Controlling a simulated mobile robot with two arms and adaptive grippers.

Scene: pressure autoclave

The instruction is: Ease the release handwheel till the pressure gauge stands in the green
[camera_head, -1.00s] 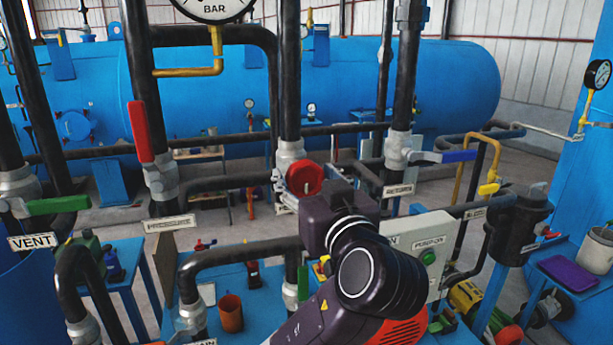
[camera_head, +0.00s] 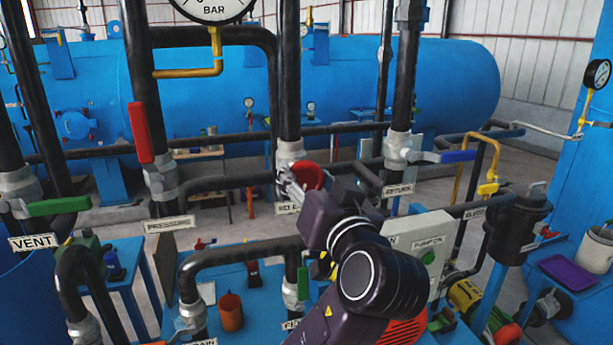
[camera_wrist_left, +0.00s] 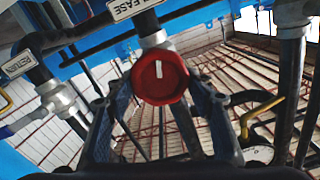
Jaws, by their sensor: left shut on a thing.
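The red release handwheel (camera_head: 309,176) sits on a vertical black pipe in the middle of the head view. In the left wrist view the handwheel (camera_wrist_left: 160,77) faces the camera, its white mark nearly upright in the picture. My left gripper (camera_head: 290,184) is shut on the handwheel, with one finger on each side of it in the wrist view. The pressure gauge (camera_head: 212,8), marked BAR, is cut off by the top edge of the head view; its green band cannot be made out. My right gripper is not in view.
A red lever (camera_head: 140,132) stands left of the handwheel and a blue lever (camera_head: 455,156) to its right. A green lever (camera_head: 58,205) is at far left. Black pipes stand close around my arm. A pump-on box (camera_head: 428,250) is just right of it.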

